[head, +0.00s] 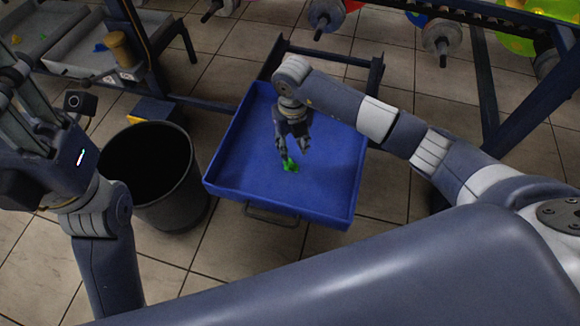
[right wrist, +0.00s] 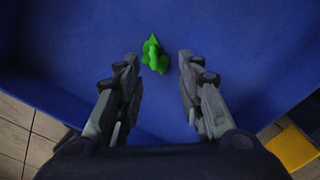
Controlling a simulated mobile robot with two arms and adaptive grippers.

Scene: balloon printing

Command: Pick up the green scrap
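The green scrap (head: 289,164) is a small crumpled bright piece lying in the blue tray (head: 235,165). My right gripper (head: 293,150) points down into the tray, right by the scrap. In the right wrist view the scrap (right wrist: 154,55) lies at the top between the tips of the right gripper (right wrist: 157,62); the fingers are apart with blue tray showing between them and the scrap. My left gripper (head: 30,130) is raised at the left edge, above the floor, partly cut off; its fingers look spread apart with nothing between them.
A black round bin (head: 150,165) stands on the tiled floor left of the tray. A rack with round rollers and colourful balloons (head: 520,40) stands at the top right. Grey trays on a frame (head: 80,50) are at the top left. The rest of the blue tray is empty.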

